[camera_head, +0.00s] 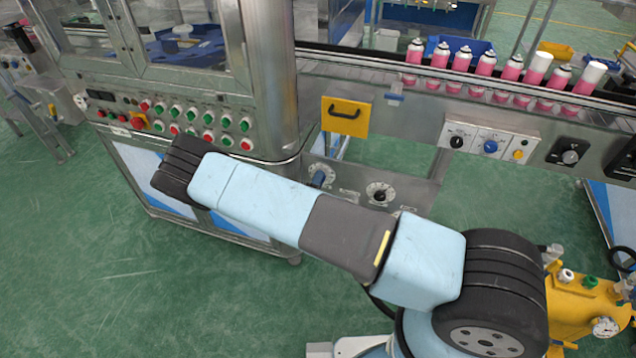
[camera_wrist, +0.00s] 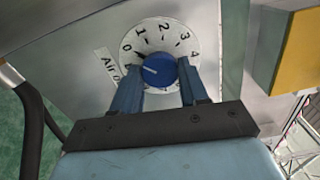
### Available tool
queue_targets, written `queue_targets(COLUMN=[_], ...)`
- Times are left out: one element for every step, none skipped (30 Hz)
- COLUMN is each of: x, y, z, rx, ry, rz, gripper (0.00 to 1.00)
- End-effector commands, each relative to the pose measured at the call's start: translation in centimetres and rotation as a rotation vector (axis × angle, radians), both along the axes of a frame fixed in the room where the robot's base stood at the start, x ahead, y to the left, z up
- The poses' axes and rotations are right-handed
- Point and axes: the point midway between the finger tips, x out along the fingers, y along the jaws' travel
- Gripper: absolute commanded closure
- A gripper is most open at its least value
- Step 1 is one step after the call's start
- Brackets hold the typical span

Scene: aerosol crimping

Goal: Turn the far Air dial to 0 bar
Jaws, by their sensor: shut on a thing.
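The Air dial has a blue round knob (camera_wrist: 158,71) on a white scale disc with black numerals, seen close in the wrist view. The 0 is at upper left and 4 at right. A white line on the knob points left and slightly up, a little below the 0; the lower scale is hidden. My gripper (camera_wrist: 160,88) has its two blue fingers on either side of the knob, shut on it. In the head view the dial's white disc (camera_head: 325,169) shows just past my arm, which hides most of my gripper.
A second dial with a black knob (camera_head: 380,193) sits to the right on the same panel. A yellow drawer front (camera_head: 345,117) with a black handle is above. A panel of buttons (camera_head: 190,122) is at left. A dark hose (camera_wrist: 33,125) shows at left in the wrist view.

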Motion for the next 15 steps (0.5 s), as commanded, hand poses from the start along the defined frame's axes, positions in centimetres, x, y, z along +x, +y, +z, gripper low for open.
queue_targets(x=[-0.17, -0.17, -0.18, -0.17, -0.17, -0.18, -0.18, -0.18, -0.18, -0.18, -0.18, -0.18, -0.18, -0.18, -0.19], y=[0.34, 0.35, 0.36, 0.37, 0.37, 0.38, 0.39, 0.39, 0.40, 0.40, 0.41, 0.43, 0.43, 0.44, 0.44], z=[-0.37, -0.38, -0.38, -0.39, -0.39, -0.39, -0.39, -0.40, -0.40, -0.40, -0.41, -0.41, -0.41, -0.40, -0.41], rx=[-0.003, -0.006, -0.008, -0.010, -0.011, -0.011, -0.011, -0.011, -0.011, -0.011, -0.011, -0.011, -0.011, -0.010, -0.010], ry=[0.011, 0.012, 0.013, 0.014, 0.014, 0.014, 0.014, 0.014, 0.014, 0.014, 0.015, 0.015, 0.015, 0.014, 0.014], rz=[0.006, 0.006, 0.006, 0.006, 0.007, 0.007, 0.007, 0.007, 0.007, 0.007, 0.007, 0.007, 0.007, 0.007, 0.008], gripper=[0.87, 0.87, 0.87, 0.87, 0.87, 0.87, 0.87, 0.87, 0.87, 0.87, 0.87, 0.87, 0.87, 0.87, 0.55])
